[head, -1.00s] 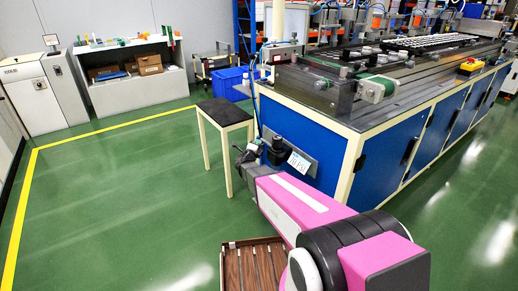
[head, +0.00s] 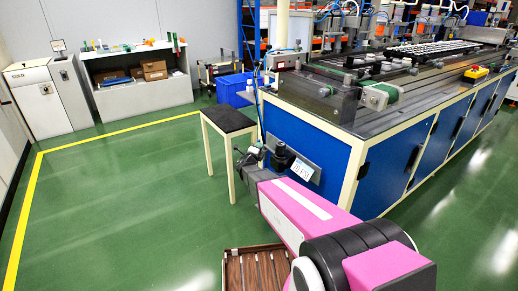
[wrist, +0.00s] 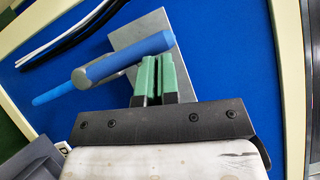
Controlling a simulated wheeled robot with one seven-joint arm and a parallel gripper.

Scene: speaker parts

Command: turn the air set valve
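The valve assembly (head: 282,157) is a small dark fitting on a grey plate (head: 306,171) with a white label, on the end of the blue machine cabinet. The wrist view shows a blue cylinder with a grey end (wrist: 128,57) and a thinner blue rod beside the grey plate (wrist: 150,28); which part turns is unclear. My gripper (wrist: 158,75) has green fingertips drawn together, with no object seen between them. The tips lie close by the cylinder's right end; contact cannot be told. In the head view my gripper (head: 249,155) is just left of the fitting.
A black-topped stool (head: 228,119) stands left of the cabinet, close to my gripper. A slatted wooden box (head: 257,268) is on the floor below my arm. Black and white cables (wrist: 82,32) run near the valve. The green floor to the left is clear.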

